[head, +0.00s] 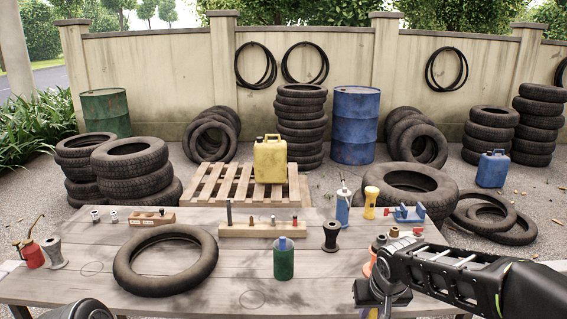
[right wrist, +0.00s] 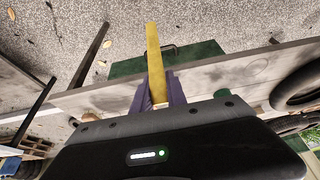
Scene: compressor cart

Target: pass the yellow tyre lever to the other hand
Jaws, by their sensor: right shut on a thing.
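My right gripper (head: 378,300) is over the right front part of the table, its jaws pointing down and partly hidden by its own wrist. In the right wrist view, the purple fingers of this gripper (right wrist: 158,92) are shut on the yellow tyre lever (right wrist: 154,48). The lever sticks out well past the fingertips. In the head view only a small yellow bit of it shows at the bottom edge. My left gripper is not in view; only a dark rounded part of my own shows at the bottom left.
The wooden table (head: 130,222) carries a tyre (head: 165,290), a green bottle (head: 284,262), a dark spool (head: 330,237), a wooden rack (head: 262,231) and a blue vise (head: 408,213). A red oil can (head: 30,253) stands at the left. The front middle is fairly clear.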

